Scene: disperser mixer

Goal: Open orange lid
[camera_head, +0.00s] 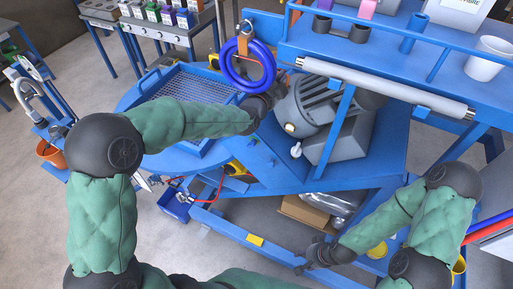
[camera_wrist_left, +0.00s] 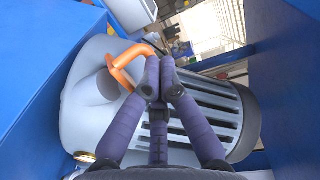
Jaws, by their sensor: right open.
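The orange part of the lid shows in the left wrist view as a bent orange handle (camera_wrist_left: 128,62) on a grey rounded machine body (camera_wrist_left: 80,115) with dark slots. In the head view the same grey machine (camera_head: 312,100) stands on the blue frame. My left gripper (camera_wrist_left: 160,68) has its fingers drawn together at the handle's free end, which passes behind the fingertips; it appears shut on it. In the head view this gripper (camera_head: 277,90) is beside the machine's left end. My right gripper (camera_head: 302,262) is open and empty, low over the frame's lower front.
A blue ring (camera_head: 228,68) hangs close above my left gripper. A grey roller (camera_head: 385,88) runs along the blue shelf, which holds a white cup (camera_head: 490,60). A cardboard box (camera_head: 303,212) lies under the frame. A round blue table with a mesh tray (camera_head: 185,88) stands left.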

